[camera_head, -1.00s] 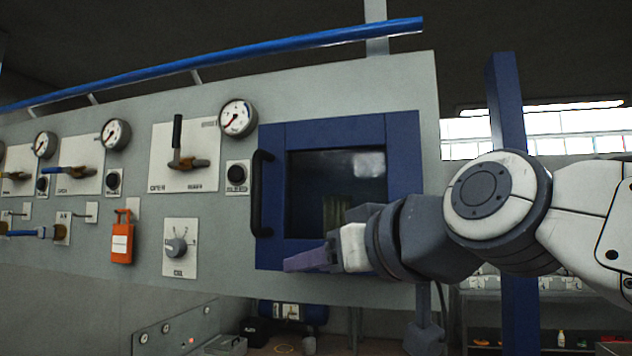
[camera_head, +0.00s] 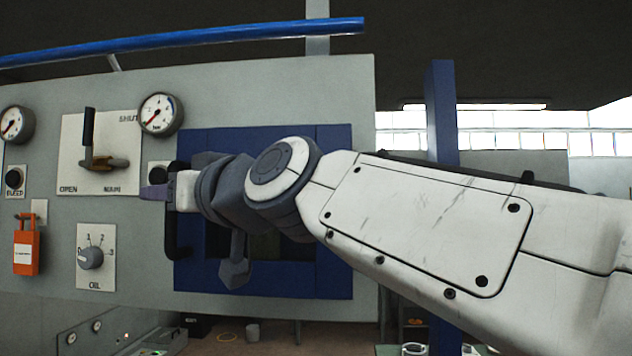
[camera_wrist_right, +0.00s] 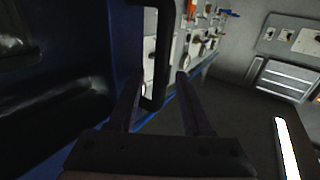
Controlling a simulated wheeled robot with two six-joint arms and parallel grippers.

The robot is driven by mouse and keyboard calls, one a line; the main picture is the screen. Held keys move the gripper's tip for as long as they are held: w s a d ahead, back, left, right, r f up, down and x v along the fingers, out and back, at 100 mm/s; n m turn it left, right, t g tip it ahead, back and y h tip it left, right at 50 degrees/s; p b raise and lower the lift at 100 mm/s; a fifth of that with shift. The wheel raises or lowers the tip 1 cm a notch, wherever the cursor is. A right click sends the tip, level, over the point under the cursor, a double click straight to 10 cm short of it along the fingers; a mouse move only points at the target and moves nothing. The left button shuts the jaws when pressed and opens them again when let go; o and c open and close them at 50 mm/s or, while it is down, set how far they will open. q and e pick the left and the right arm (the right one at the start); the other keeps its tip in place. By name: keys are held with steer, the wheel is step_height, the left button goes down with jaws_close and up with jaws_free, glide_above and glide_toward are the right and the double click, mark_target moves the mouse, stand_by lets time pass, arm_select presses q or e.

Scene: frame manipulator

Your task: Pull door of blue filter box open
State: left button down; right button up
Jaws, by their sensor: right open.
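The blue filter box (camera_head: 335,265) is on the grey panel, its door mostly covered by my right arm in the head view. The door looks closed. Its black upright handle (camera_head: 171,240) is at the door's left side. My right gripper (camera_head: 155,192) is at the handle's upper part, its fingers pointing left. In the right wrist view, the open fingers of my right gripper (camera_wrist_right: 158,84) lie to either side of the black handle (camera_wrist_right: 163,50), with a gap visible on the right. The blue door (camera_wrist_right: 100,60) fills the left of that view. My left gripper is not in view.
A blue pipe (camera_head: 200,37) runs above. A blue post (camera_head: 441,130) stands right of the panel.

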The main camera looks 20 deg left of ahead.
steer(key=shift+a, duration=0.15)
jaws_close()
stand_by(1.4)
